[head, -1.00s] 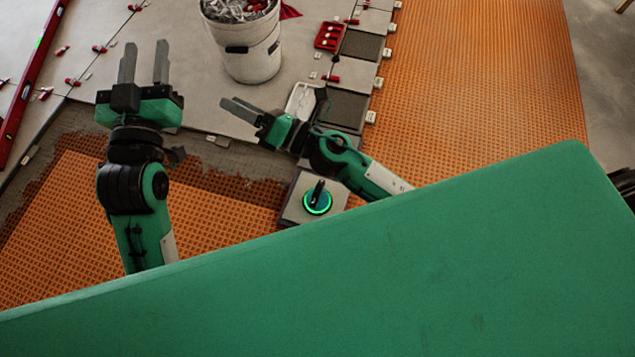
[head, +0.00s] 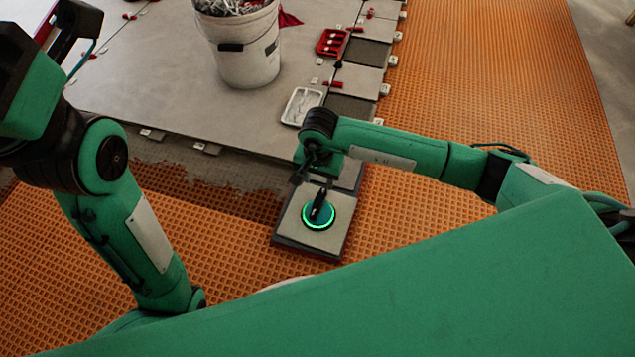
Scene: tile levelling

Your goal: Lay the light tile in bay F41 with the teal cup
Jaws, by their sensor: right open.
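The teal cup (head: 318,212), with a glowing green ring and a dark handle, sits on a light tile (head: 335,238). The tile lies on top of a dark-edged stack near the middle. My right gripper (head: 311,178) is open and points down just above and behind the cup handle, apart from it as far as I can tell. Its fingers are partly hidden by the wrist. My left gripper (head: 72,25) is at the top left, partly cut off, and its jaws are unclear. Dark bays (head: 350,107) line the tile row; their labels are too small to read, so F41 cannot be told.
A white bucket (head: 248,65) stands on the laid grey tiles at the back. A white tray (head: 301,106) and a red tray (head: 331,43) lie by the tile row. Orange matting (head: 480,90) is open on the right. A green surface (head: 400,290) fills the foreground.

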